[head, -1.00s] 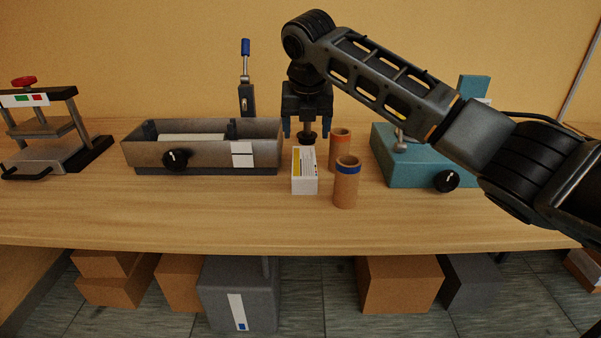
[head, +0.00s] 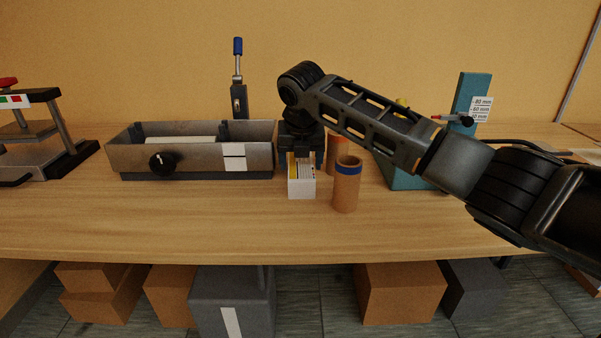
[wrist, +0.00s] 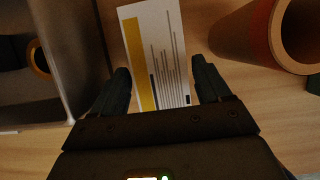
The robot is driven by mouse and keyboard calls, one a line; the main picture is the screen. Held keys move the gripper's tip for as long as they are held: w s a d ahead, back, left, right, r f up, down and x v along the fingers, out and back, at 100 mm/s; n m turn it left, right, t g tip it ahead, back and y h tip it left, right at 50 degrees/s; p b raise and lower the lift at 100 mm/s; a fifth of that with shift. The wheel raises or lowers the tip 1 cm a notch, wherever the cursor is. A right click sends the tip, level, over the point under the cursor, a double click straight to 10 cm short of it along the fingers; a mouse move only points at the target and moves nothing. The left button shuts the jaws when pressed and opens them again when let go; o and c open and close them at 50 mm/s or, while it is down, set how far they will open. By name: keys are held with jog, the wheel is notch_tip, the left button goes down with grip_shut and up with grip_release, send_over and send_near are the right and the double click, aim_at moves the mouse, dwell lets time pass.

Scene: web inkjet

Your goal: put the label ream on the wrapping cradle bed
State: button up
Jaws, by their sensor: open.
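The label ream, a small white block with a yellow strip and printed lines, stands on the table in the head view (head: 302,188) and fills the middle of the wrist view (wrist: 155,50). My gripper (head: 302,163) is low over it. In the wrist view my open gripper (wrist: 161,74) has one finger on either side of the ream, with a small gap showing at the right finger. A grey trough (head: 190,158) with a black knob and a pale inner surface stands to the left; it appears to be the wrapping cradle. Its bed is partly hidden by the front wall.
A brown tube with a blue band (head: 347,185) stands close right of the ream, with an orange-banded tube (head: 334,150) behind it. A teal device (head: 408,178) is farther right, partly behind my arm. A press (head: 38,150) stands far left. The front table strip is clear.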

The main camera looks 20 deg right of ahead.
jog(key=shift+w+f, duration=0.25)
jog(key=shift+f, duration=0.35)
jog(key=shift+c, duration=0.3)
jog(key=shift+r, duration=0.1)
jog(key=c, duration=0.9)
